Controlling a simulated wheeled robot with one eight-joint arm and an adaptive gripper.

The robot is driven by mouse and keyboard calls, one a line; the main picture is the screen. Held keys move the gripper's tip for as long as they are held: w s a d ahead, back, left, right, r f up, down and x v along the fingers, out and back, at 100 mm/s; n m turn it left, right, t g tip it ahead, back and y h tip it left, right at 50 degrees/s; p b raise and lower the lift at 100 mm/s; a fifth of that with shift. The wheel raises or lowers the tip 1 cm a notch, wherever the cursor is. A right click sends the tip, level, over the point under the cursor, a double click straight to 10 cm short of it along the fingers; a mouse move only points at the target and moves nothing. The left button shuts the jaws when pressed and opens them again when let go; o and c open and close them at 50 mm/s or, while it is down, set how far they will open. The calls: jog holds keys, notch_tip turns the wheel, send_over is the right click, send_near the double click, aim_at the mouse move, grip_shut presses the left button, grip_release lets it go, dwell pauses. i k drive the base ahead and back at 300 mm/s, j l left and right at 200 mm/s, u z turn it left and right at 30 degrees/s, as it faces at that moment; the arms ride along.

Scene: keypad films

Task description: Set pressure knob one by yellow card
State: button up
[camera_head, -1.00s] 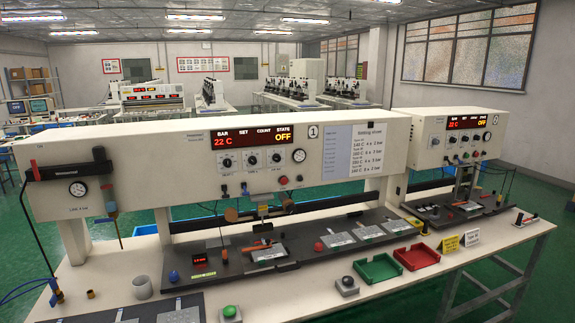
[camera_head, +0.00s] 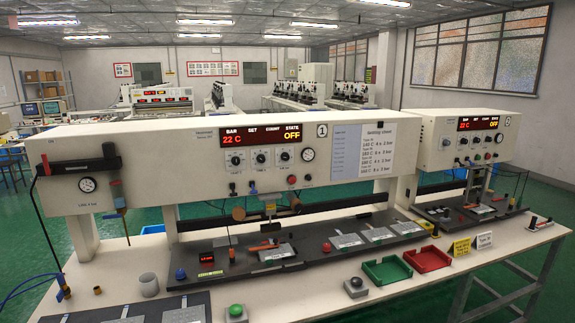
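Machine one, marked with a "1" sign (camera_head: 321,129), has a long cream panel with a red display (camera_head: 260,135) reading 22 C and OFF. Below the display are three dark knobs: left (camera_head: 233,160), middle (camera_head: 258,157) and right (camera_head: 285,156). Their labels are too small to read, so I cannot tell which is for pressure. A round gauge (camera_head: 308,154) sits to their right. A yellow card (camera_head: 459,247) stands on the bench at the right, its print unreadable. A setting sheet (camera_head: 362,150) with several lines is on the panel. My gripper is not in view.
A white card (camera_head: 485,241) stands beside the yellow one. A green tray (camera_head: 387,271) and a red tray (camera_head: 427,259) lie on the bench front. A green button (camera_head: 236,311) is at the front edge. Machine two (camera_head: 465,140) stands at the right.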

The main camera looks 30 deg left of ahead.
aim_at(285, 156)
jog(key=i+j, duration=0.15)
jog(key=j, duration=0.35)
jog(key=i+j+z, duration=0.1)
jog(key=j, duration=0.35)
jog(key=i+j, duration=0.1)
jog(key=j, duration=0.4)
jog(key=i+z, duration=0.1)
jog(key=i, duration=0.25)
jog(key=k, duration=0.35)
